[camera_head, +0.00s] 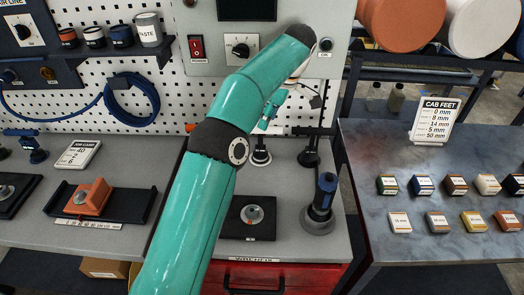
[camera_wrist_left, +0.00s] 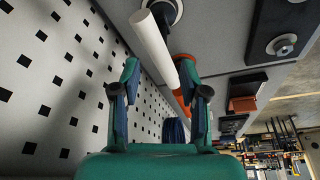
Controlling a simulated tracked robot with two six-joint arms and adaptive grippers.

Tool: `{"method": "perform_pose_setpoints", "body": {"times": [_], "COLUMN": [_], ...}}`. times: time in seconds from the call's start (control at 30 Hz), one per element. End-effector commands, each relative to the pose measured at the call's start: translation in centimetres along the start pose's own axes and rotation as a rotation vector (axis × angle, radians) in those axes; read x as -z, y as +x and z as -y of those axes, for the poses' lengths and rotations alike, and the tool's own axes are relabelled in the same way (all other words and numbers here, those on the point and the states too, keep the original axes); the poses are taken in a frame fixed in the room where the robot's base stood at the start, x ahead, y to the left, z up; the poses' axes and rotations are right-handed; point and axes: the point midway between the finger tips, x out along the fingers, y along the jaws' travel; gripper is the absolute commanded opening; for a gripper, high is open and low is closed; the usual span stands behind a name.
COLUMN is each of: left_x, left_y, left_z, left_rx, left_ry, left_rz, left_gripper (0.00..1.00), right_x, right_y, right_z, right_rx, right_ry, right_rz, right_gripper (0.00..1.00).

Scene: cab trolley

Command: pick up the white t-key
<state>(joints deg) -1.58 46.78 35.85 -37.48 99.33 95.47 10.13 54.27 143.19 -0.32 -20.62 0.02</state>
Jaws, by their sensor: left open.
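The white t-key (camera_wrist_left: 155,45) shows in the left wrist view as a white bar running down between my fingers. In the head view I cannot make it out behind my arm. My left gripper (camera_wrist_left: 158,75) is open, its two green fingertips on either side of the bar in the picture; I cannot tell how far off the bar is. In the head view my left gripper (camera_head: 269,116) hangs small and partly hidden by my arm, in front of the pegboard. An orange part (camera_wrist_left: 184,88) shows behind the bar's lower end. My right gripper is not in view.
The pegboard (camera_head: 165,100) stands close behind. Round-based stands (camera_head: 261,157) are on the bench below my gripper. A dark blue upright tool (camera_head: 322,203) stands at the right, beside a black plate with a knob (camera_head: 253,214). A blue coil (camera_head: 132,98) hangs at left.

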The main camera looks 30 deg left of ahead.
Motion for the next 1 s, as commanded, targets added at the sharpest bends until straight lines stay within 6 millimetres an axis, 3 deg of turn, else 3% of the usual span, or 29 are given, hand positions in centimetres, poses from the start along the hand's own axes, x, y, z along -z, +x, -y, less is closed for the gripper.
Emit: {"method": "perform_pose_setpoints", "body": {"times": [0.1, 0.37, 0.67, 0.97, 1.0], "left_x": [0.1, 0.1, 0.1, 0.1, 0.1], "left_y": [1.6, 3.3, 7.3, 7.8, 7.8], "left_z": [0.1, 0.1, 0.1, 0.1, 0.1], "left_rx": [0.002, 0.004, 0.005, 0.003, 0.003], "left_ry": [-0.001, 0.000, -0.001, -0.001, -0.001], "left_rz": [0.000, 0.000, 0.000, 0.000, 0.000], "left_gripper": [0.44, 0.44, 0.44, 0.44, 0.39], "right_x": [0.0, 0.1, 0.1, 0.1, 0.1], "right_y": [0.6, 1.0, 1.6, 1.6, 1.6], "right_z": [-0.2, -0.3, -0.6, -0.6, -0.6], "right_rx": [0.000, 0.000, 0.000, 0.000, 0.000], "right_ry": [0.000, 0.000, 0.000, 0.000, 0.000], "right_rz": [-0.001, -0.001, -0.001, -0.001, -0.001], "right_gripper": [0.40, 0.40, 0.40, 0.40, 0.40]}}
